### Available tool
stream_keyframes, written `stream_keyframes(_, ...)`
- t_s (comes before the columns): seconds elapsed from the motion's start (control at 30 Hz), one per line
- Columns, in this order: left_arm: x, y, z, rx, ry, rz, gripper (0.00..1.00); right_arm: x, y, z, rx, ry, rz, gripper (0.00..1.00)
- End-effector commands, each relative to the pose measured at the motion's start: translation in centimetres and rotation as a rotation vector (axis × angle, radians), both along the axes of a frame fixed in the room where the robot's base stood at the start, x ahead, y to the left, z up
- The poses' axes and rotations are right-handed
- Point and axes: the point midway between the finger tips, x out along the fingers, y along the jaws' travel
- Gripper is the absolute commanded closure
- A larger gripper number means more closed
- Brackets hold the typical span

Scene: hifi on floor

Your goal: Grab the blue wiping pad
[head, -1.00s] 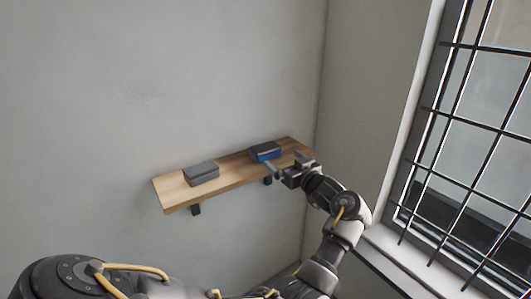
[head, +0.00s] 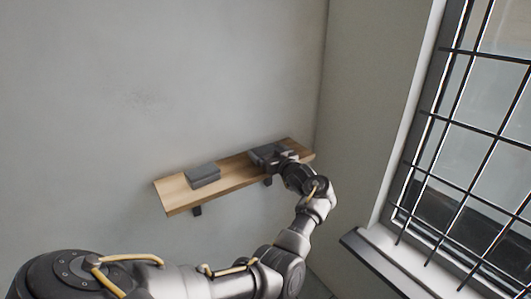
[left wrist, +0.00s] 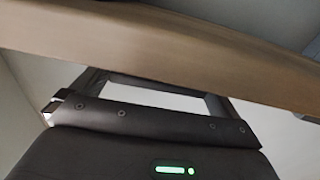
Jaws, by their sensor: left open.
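The blue wiping pad, a small blue block with a dark top in the earlier head view, lies toward the right end of the wooden shelf (head: 233,172). In the head view now my left gripper (head: 266,157) is at that spot and covers it, so no blue shows. The left gripper is open, its jaws at the pad's place; I cannot tell whether they touch it. In the left wrist view the shelf's front edge (left wrist: 160,62) crosses the picture; the fingertips and the pad cannot be made out. My right gripper is not in view.
A grey block (head: 202,175) lies on the left part of the shelf, with bare wood between it and the gripper. The shelf hangs on a plain wall, close to the corner. A barred window (head: 470,130) with a sill (head: 390,262) is at the right.

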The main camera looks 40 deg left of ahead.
Motion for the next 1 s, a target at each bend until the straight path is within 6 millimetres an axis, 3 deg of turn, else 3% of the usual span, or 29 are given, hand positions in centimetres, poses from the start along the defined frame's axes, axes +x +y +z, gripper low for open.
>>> stream_keyframes(0.27,0.2,0.3,-0.1,0.000,-0.001,-0.002,0.00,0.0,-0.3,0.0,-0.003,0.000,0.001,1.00)
stream_keyframes(0.53,0.1,0.3,0.0,0.000,-0.001,-0.001,0.32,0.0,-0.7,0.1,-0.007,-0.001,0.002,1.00)
stream_keyframes(0.8,0.2,0.3,0.4,0.000,-0.002,-0.001,0.32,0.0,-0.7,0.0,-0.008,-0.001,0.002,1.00)
stream_keyframes(1.0,0.2,0.3,3.6,0.000,-0.007,-0.001,0.32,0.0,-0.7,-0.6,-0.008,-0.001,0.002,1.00)
